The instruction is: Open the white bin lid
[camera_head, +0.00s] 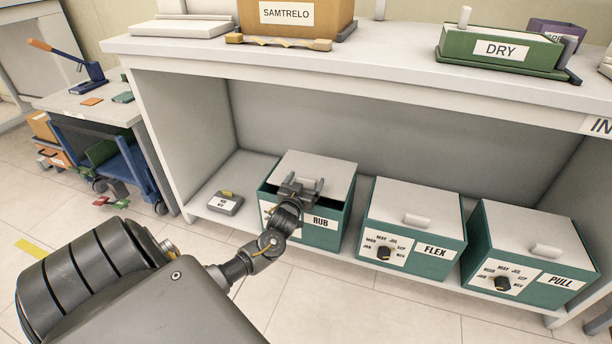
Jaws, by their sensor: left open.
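The RUB bin (318,236) is a green box on the lower shelf with a white lid (318,167). A dark gap shows between the lid's front edge and the bin's rim, so the lid looks slightly raised at the front. My left gripper (300,184) is open at the front part of this lid, over where the handle sits on the other bins. The gripper hides most of that handle, and I cannot tell whether the fingers touch it. My right gripper is not in view.
The FLEX bin (410,252) and PULL bin (535,284), also with white lids, stand to the right with lids shut. A small grey device (225,203) lies left of the RUB bin. The upper shelf (400,72) overhangs the bins, with free space between.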

